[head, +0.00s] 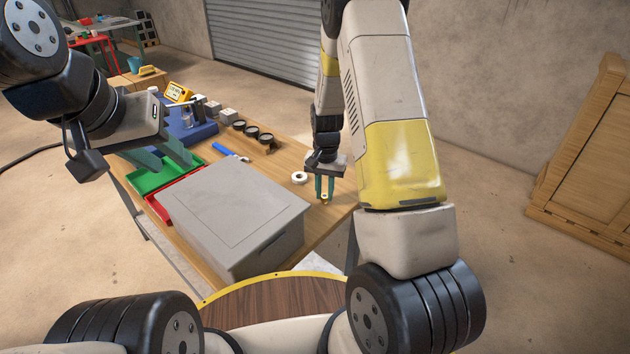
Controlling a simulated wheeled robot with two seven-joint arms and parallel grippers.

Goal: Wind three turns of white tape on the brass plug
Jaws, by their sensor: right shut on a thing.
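The roll of white tape (300,178) lies flat on the wooden table, just left of my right gripper. My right gripper (324,190) points down near the table's right end, its green fingers shut on the small brass plug (324,200). The plug shows yellow at the fingertips; I cannot tell whether it touches the table or whether any tape is on it. My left gripper (162,158) is at the left, above the green tray (155,182). Its two green fingers are apart with nothing seen between them.
A large grey box (235,210) fills the front of the table (320,222), beside a red tray (163,212). A blue-handled tool (228,152), several dark round parts (252,132) and a yellow device (178,92) lie further back. A wooden crate (590,160) stands at right.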

